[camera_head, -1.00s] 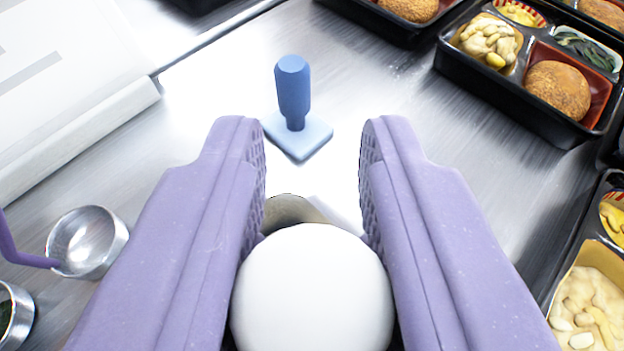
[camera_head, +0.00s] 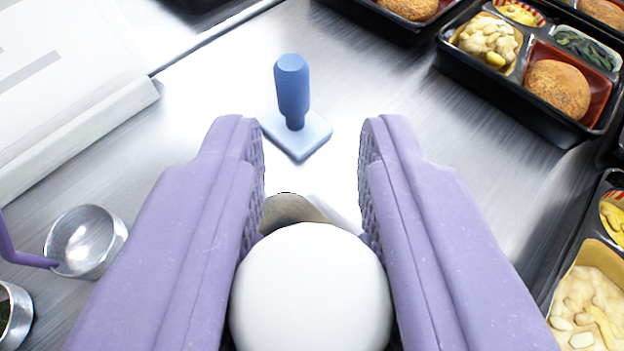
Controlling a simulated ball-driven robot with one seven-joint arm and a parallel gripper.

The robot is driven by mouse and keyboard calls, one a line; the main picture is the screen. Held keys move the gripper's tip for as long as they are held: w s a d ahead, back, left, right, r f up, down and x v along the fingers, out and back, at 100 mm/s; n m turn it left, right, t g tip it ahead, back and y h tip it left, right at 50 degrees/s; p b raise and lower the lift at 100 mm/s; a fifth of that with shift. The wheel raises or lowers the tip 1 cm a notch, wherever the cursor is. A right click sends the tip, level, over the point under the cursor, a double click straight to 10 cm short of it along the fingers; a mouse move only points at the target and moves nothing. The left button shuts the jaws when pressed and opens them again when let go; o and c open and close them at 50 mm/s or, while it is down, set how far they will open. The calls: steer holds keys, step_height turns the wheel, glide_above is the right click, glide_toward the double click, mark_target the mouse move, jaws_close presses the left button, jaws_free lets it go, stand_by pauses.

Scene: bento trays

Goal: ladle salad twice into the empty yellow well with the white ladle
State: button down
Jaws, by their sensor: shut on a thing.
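My gripper (camera_head: 312,165) has its two purple fingers on either side of a rounded white thing (camera_head: 312,290), which looks like the end of the white ladle's handle. The fingers are shut on it low between them. Part of a metal piece (camera_head: 290,209) shows just beyond the white end; the rest of the ladle is hidden. A bento tray (camera_head: 560,133) at the upper right has filled wells. Another tray (camera_head: 572,250) at the right edge holds a pale, creamy salad (camera_head: 588,305) in a yellow well. No empty yellow well is in view.
A blue-handled tool (camera_head: 293,95) stands upright on its pale blue base ahead. A metal ladle bowl with a purple handle (camera_head: 85,240) lies at the left, above a small metal cup (camera_head: 12,315). A white board (camera_head: 70,90) is at upper left. Steel counter between is clear.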

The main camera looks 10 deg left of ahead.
stand_by(0.3)
step_height(320, 180, up, 9)
steer(key=p, duration=0.7)
steer(key=shift+p, duration=0.3)
